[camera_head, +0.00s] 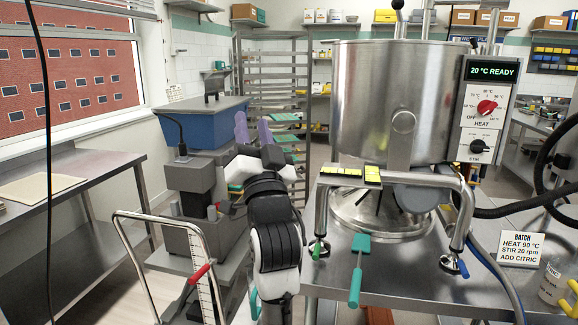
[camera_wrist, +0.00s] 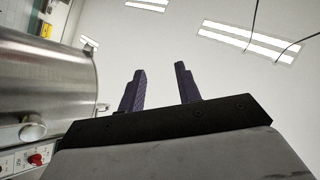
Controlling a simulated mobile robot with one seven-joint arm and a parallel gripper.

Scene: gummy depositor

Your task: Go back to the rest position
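My gripper (camera_head: 252,121) is raised in front of my body in the head view, its two purple fingers pointing up and apart. In the wrist view my gripper (camera_wrist: 160,70) shows a clear gap between the fingers, with nothing held and ceiling lights behind. My arm is folded, with its dark and white links at the middle of the head view. The steel kettle (camera_head: 365,100) stands to the right of the gripper, and its side also shows at the left of the wrist view (camera_wrist: 55,85). The gripper appears apart from it.
A control panel (camera_head: 486,118) reads "20 °C READY". A teal-handled tool (camera_head: 357,275) is on the steel table's near side. A batch card (camera_head: 521,248) and a cup (camera_head: 552,283) stand at right. A blue bin (camera_head: 205,122) and a rack (camera_head: 275,75) are behind. A bench (camera_head: 75,175) is left.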

